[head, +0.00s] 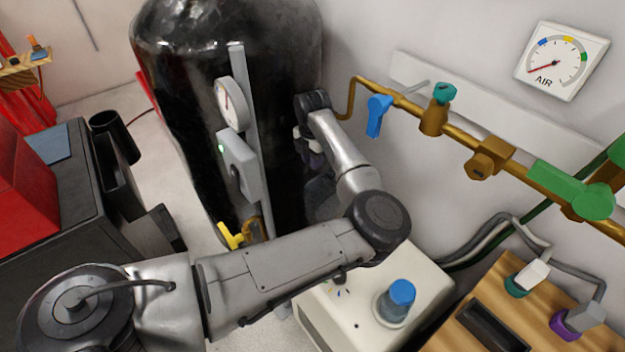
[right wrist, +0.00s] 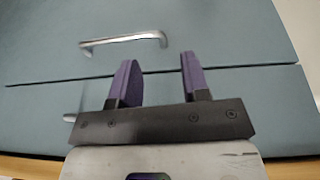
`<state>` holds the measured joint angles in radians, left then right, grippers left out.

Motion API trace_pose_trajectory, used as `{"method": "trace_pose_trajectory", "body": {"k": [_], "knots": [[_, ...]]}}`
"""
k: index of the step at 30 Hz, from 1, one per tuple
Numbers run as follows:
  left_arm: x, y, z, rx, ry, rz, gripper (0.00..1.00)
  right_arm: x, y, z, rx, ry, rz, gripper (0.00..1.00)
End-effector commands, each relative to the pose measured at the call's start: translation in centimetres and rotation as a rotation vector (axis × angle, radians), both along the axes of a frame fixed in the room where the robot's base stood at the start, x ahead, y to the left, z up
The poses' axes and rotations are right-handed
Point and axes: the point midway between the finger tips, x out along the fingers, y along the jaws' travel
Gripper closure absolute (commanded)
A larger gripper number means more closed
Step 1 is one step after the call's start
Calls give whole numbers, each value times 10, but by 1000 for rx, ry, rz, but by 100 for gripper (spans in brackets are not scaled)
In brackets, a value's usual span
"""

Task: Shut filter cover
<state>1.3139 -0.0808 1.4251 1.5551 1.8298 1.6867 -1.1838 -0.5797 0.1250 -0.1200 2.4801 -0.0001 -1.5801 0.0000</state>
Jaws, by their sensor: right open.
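No part that I can name for certain as the filter cover shows in the head view. A large black glossy tank (head: 180,90) stands at the centre left. My left gripper (head: 312,160) hangs beside the right side of the tank, small and partly hidden behind my own forearm; whether its jaws are apart cannot be made out. In the right wrist view my right gripper (right wrist: 157,60) has two purple fingers wide apart with nothing between them. It faces blue-grey drawer fronts (right wrist: 230,40) with a metal handle (right wrist: 122,40).
A brass pipe (head: 460,128) with a blue lever (head: 378,115) and green fittings (head: 572,190) runs along the right wall, below an air gauge (head: 562,62). A white box (head: 335,305) with a blue-capped part (head: 400,293) stands at the front. A dark cabinet (head: 60,215) is at left.

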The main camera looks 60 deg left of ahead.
Motion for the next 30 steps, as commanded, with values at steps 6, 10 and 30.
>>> {"method": "trace_pose_trajectory", "body": {"k": [6,10,30], "knots": [[0,0,-41,-1,1,-2,77,0,2,-10,5,0,-4,57],[0,0,-58,0,1,-1,77,0,2,-14,8,0,-5,57],[0,0,-77,-1,0,0,81,0,1,-17,2,0,-1,57]]}}
